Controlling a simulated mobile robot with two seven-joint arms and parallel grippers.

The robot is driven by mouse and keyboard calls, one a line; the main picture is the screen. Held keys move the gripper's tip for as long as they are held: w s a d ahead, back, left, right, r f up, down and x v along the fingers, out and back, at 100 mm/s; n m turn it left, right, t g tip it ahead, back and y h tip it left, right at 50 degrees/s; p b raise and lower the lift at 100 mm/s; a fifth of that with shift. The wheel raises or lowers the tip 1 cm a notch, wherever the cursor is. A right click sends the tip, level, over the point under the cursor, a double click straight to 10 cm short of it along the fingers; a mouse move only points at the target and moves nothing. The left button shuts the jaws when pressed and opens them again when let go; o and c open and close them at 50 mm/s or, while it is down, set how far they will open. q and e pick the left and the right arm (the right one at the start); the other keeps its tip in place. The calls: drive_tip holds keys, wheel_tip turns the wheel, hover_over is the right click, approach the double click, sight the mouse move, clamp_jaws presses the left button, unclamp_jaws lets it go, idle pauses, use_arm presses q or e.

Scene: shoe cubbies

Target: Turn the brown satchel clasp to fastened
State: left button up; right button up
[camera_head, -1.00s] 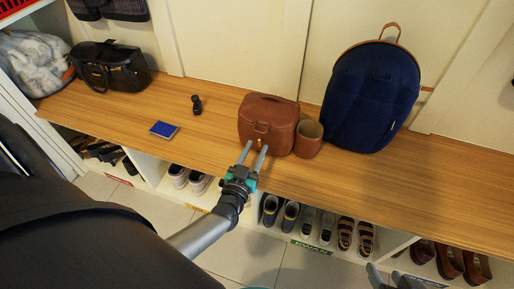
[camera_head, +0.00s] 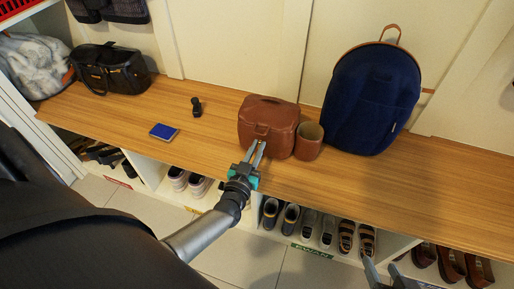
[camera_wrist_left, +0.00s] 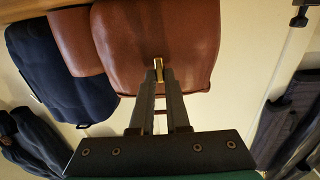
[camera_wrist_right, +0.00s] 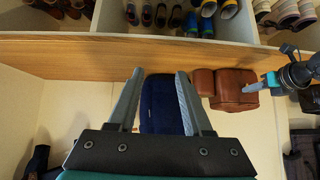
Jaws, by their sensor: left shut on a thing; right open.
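The brown satchel (camera_head: 268,122) stands upright on the wooden bench, and it fills the top of the left wrist view (camera_wrist_left: 180,35). Its small brass clasp (camera_wrist_left: 158,70) is on the front face. My left gripper (camera_head: 257,147) is at the satchel's front, its fingers shut on the clasp. In the left wrist view the fingertips (camera_wrist_left: 159,78) sit either side of the clasp, which shows between them. My right gripper (camera_wrist_right: 158,85) is open and empty, low in front of the bench; its fingers (camera_head: 381,274) show at the bottom edge of the head view.
A brown cup (camera_head: 309,142) stands close by the satchel's right side, with a navy backpack (camera_head: 370,100) beyond. A blue booklet (camera_head: 164,131), a small black item (camera_head: 196,106) and a black handbag (camera_head: 108,70) are to the left. Shoes fill cubbies below. The bench's right part is clear.

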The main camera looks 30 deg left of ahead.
use_arm(q)
clamp_jaws()
